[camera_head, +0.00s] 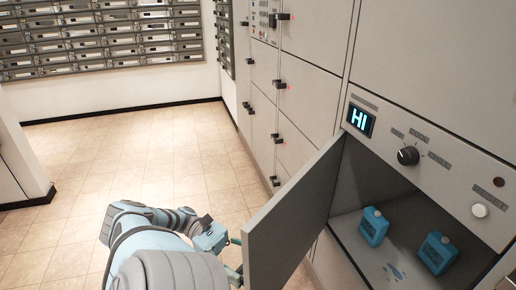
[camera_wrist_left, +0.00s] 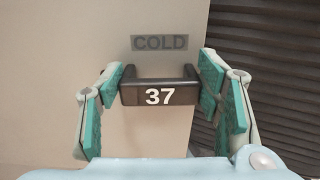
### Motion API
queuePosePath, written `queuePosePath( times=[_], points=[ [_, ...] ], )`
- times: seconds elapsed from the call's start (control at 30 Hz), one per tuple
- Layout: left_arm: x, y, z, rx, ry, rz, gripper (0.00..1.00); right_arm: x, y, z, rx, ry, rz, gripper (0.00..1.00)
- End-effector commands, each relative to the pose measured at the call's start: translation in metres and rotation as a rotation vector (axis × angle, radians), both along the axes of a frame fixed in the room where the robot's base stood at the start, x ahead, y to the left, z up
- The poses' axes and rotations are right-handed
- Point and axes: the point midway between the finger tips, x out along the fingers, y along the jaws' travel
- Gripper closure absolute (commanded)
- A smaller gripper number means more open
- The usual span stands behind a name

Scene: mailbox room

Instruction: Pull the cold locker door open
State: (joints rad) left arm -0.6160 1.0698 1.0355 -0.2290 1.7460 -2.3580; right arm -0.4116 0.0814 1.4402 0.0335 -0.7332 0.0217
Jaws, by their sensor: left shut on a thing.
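The cold locker door (camera_head: 290,215) stands swung open, hinged at the left side of its compartment (camera_head: 350,235). In the left wrist view the door face (camera_wrist_left: 165,20) carries a "COLD" label (camera_wrist_left: 160,43) above a black handle (camera_wrist_left: 160,92) marked 37. My left gripper (camera_wrist_left: 160,95) has its teal fingers on both ends of that handle and is shut on it. In the head view the left gripper (camera_head: 234,250) is partly hidden behind the door. The handle is hidden there too. My right gripper is not in view.
Two blue bottle-shaped packs (camera_head: 373,226) stand in the compartment. Above it are a lit "HI" display (camera_head: 360,120), a black knob (camera_head: 408,155) and a white button (camera_head: 479,210). Other locker doors with black handles (camera_head: 278,138) line the wall. Tiled floor (camera_head: 150,150) at left is clear.

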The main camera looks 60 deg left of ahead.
Motion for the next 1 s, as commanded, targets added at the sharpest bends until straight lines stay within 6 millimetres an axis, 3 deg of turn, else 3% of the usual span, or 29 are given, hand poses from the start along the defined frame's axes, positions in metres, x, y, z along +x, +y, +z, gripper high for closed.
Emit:
queuePosePath(
  times=[0.23,0.27,0.37,1.0],
  points=[
    [0.0004,0.0003,-0.0016,0.005,0.002,0.005,0.91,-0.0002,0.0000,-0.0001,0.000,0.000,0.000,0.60],
    [0.0005,0.0002,-0.0016,0.004,0.003,0.004,0.38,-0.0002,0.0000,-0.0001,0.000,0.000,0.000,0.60],
    [0.0007,-0.0001,-0.0015,0.004,0.003,0.003,0.22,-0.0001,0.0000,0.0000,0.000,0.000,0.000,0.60],
    [0.0039,-0.0045,-0.0004,0.001,0.003,0.002,0.20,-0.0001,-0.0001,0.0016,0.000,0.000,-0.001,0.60]
  ],
)
